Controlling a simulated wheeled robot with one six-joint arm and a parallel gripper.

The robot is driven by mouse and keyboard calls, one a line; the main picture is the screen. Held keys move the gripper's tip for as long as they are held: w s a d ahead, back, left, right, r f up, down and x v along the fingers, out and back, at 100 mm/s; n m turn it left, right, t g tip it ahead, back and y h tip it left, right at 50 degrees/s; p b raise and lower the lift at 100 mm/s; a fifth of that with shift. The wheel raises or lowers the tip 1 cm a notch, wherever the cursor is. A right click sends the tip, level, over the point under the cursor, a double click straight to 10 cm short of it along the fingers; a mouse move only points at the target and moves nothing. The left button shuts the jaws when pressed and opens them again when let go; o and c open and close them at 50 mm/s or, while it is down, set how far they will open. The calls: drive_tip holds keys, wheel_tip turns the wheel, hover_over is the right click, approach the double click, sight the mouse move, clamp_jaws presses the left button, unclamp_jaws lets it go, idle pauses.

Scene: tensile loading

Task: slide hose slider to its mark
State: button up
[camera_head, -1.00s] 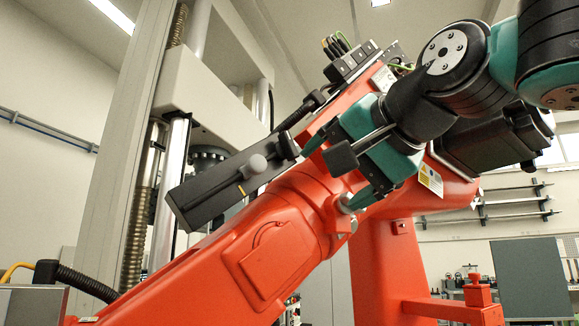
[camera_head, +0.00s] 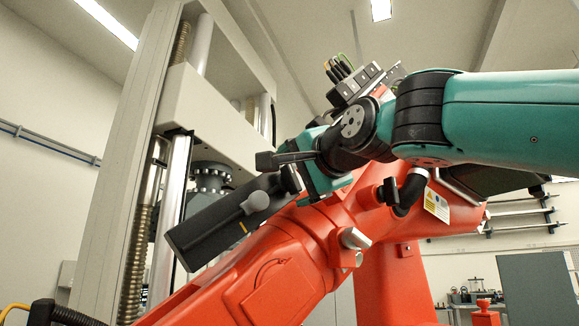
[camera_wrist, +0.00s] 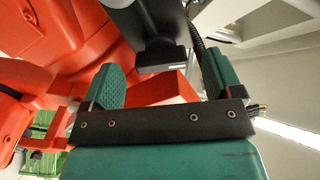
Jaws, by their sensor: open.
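A long dark grey rail box (camera_head: 210,232) slants along the orange robot arm in the head view. A black piece (camera_head: 291,181), probably the slider, stands at the box's upper right end. My gripper (camera_head: 305,168) is beside that end, and its body partly hides the fingers. In the wrist view my teal fingers (camera_wrist: 163,75) are spread wide. A dark block (camera_wrist: 162,56) appears between and beyond their tips, with gaps on both sides; I cannot tell its depth.
The large orange arm (camera_head: 275,275) lies directly behind and below the box. A grey machine frame (camera_head: 115,170) with columns stands at left. A black hose (camera_head: 65,312) is at the lower left. A valve block with cables (camera_head: 355,82) sits above my gripper.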

sight(292, 178)
drive_tip(key=shift+p+x, duration=0.45)
drive_tip(key=shift+x, duration=1.1)
drive_tip(key=shift+c, duration=0.2)
drive_tip(key=c, duration=1.2)
drive_tip(key=shift+a, duration=0.15)
drive_tip(key=shift+c, duration=0.2)
